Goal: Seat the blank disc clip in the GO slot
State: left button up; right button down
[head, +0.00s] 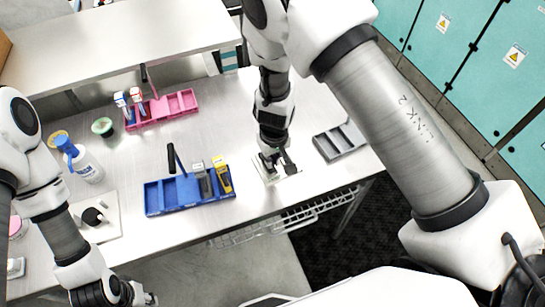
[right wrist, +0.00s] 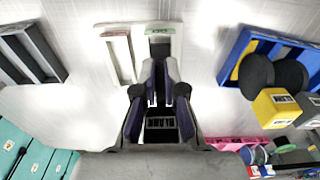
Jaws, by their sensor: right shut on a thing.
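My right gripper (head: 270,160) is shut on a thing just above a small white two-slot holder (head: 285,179). In the right wrist view the fingertips (right wrist: 160,78) point at one slot of the holder (right wrist: 118,42), by a green label (right wrist: 160,31). The held piece, apparently the disc clip, is mostly hidden between the fingers, and I cannot tell whether it touches the slot. My left gripper (head: 143,298) is at the bottom left edge, far from the holder. Its jaws are too unclear to judge.
A blue tray (head: 160,207) holds dark disc-topped pieces, a grey piece and a yellow piece (head: 221,174). A pink tray (head: 175,106) stands behind and a grey tray (head: 338,143) at right.

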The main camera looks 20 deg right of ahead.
jog(key=shift+f+b, duration=0.4)
jog(key=shift+f, duration=0.7)
jog(key=c, duration=1.2)
grip_release()
jog(key=r, duration=0.7)
jog(key=shift+s+r, duration=0.25)
